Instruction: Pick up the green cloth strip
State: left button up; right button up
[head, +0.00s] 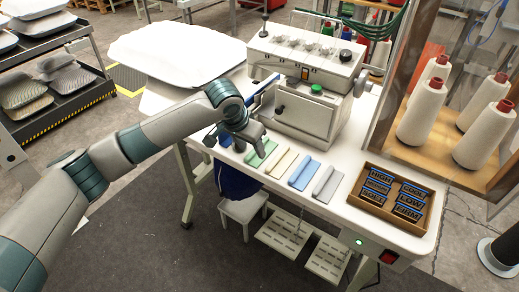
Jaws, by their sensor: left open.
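The green cloth strip (260,154) lies on the white table, near its front edge, in a row of strips. My left gripper (248,141) is open just above and behind the strip's far end, pointing down. Part of the strip's far end is close to or behind the fingers, and I cannot tell whether they touch it. My right gripper is not in view.
A yellow strip (281,164), a light blue strip (304,174) and a grey strip (327,184) lie to the right. A sewing machine (305,105) stands behind, a white pillow (178,50) at left. A wooden label tray (388,214) sits at right.

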aim_at(257, 157)
pick_arm(q)
jog(key=shift+p+x, duration=0.65)
jog(key=shift+x, duration=1.3)
jog(key=shift+s, duration=0.1)
jog(key=c, duration=0.7)
